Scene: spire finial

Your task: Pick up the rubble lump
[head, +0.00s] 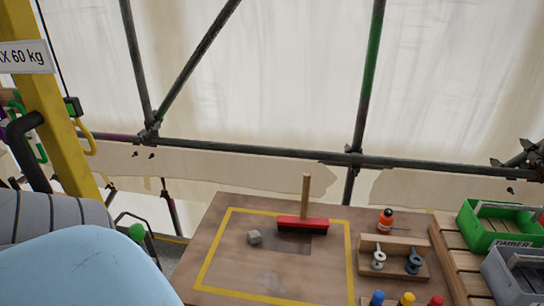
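No gripper shows in the head view, so I cannot see whether either one is open or shut.
A red brush (303,225) with an upright wooden handle stands right of the lump. An orange bottle (386,220) and a wooden holder (394,246) with metal fittings are further right. A green crate (491,234) and a grey crate (510,277) sit on slats. Scaffold poles stand behind.

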